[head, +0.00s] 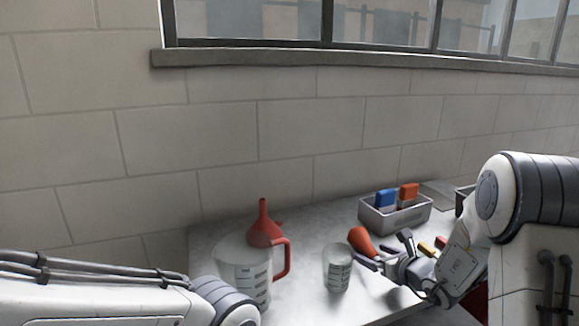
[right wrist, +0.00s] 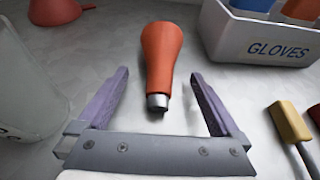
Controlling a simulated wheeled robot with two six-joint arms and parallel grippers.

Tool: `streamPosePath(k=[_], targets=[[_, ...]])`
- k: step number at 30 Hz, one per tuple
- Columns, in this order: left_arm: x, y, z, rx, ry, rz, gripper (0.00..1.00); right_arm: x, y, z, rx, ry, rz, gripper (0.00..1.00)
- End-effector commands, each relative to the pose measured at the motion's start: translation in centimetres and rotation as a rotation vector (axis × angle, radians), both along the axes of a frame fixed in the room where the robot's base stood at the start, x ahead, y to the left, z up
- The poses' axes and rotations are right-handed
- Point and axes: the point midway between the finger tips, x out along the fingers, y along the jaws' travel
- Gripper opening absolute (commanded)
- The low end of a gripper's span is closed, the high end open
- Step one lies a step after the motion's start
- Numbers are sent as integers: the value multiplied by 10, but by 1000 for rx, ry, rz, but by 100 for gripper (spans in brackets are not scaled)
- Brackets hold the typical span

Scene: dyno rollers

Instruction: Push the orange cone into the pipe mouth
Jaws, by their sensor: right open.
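The orange cone (head: 361,240) lies on the grey tabletop, right of the beaker. In the right wrist view, the orange cone (right wrist: 161,55) is a tapered body, wide and rounded at the far end, with a grey metal tip at the near end. My right gripper (head: 384,250) is open, its two purple-grey fingers on either side of the cone's narrow end, with gaps on both sides. It holds nothing. I see no pipe mouth in either view. My left arm enters at the lower left, but its gripper is out of view.
A clear beaker (head: 338,268) stands left of the cone. A measuring jug (head: 240,275) with a red handle and a red funnel (head: 264,228) are farther left. A grey bin (head: 397,219) labelled GLOVES stands behind. A yellow-headed tool (right wrist: 290,122) lies to the right.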

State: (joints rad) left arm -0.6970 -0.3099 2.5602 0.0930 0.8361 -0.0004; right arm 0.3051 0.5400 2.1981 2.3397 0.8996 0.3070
Motion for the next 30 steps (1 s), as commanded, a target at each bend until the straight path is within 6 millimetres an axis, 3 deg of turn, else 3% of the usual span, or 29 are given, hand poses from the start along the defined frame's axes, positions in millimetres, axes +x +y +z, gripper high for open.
streamPosePath(k=[5, 8, 13, 14, 30], targets=[[0, 0, 0, 0, 0, 0, 79, 0, 0, 0, 0, 0, 0, 100], [0, 0, 0, 0, 0, 0, 79, 0, 0, 0, 0, 0, 0, 69], [0, 0, 0, 0, 0, 0, 79, 0, 0, 0, 0, 1, 0, 4], [0, 0, 0, 0, 0, 0, 79, 0, 0, 0, 0, 1, 0, 0], [0, 0, 13, 0, 0, 0, 79, 0, 0, 20, 0, -2, 1, 0]])
